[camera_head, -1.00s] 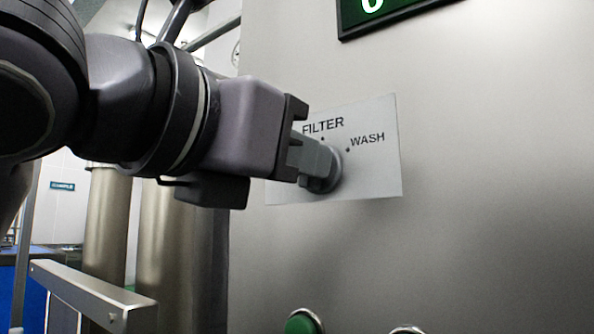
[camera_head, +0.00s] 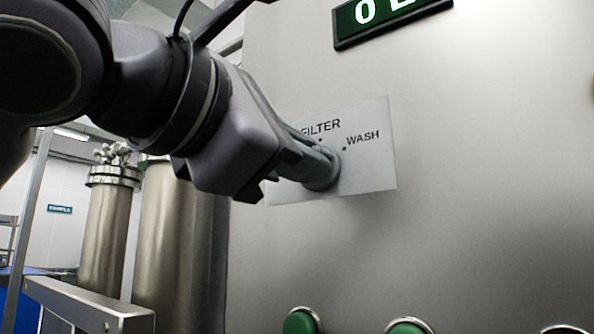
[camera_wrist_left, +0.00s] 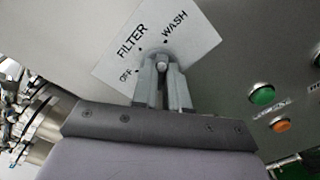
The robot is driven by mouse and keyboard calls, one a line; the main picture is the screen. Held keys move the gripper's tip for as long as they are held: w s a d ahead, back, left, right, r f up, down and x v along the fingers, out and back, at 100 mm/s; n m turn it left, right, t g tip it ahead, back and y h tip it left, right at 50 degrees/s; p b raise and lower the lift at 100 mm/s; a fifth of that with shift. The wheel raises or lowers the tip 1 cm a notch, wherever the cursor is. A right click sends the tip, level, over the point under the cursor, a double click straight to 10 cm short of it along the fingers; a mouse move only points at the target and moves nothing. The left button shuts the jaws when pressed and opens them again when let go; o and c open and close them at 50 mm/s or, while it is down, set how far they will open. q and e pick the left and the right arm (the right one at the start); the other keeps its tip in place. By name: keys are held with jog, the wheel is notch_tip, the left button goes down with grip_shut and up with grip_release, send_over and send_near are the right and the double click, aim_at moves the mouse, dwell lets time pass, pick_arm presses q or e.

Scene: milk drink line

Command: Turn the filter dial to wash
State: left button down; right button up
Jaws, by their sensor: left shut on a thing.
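The filter dial (camera_head: 333,163) sits on a pale label plate (camera_head: 375,172) on the steel cabinet front. "FILTER" and "WASH" are readable beside it in the head view. My left gripper (camera_head: 317,165) is shut on the dial, and its fingers hide much of the knob. In the left wrist view the dial (camera_wrist_left: 162,62) shows between the fingertips of the left gripper (camera_wrist_left: 163,75), and the plate (camera_wrist_left: 118,65) reads OFF, FILTER and WASH. The mark that the dial points to is hard to tell behind the fingers. My right gripper is out of view.
A dark display (camera_head: 392,14) with green-backed characters is above the dial. Green buttons (camera_head: 302,321) line the cabinet below, and an orange button (camera_wrist_left: 280,125) shows in the left wrist view. Steel cylinders (camera_head: 168,245) and a metal rail (camera_head: 85,302) stand at left.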

pick_arm(q)
jog(key=shift+m, duration=0.4)
jog(key=c, duration=1.1)
grip_release()
jog(key=shift+c, duration=0.2)
jog(key=shift+s, duration=0.1)
jog(key=b+v, duration=0.1)
jog(key=v, duration=0.6)
jog(key=shift+f, duration=0.1)
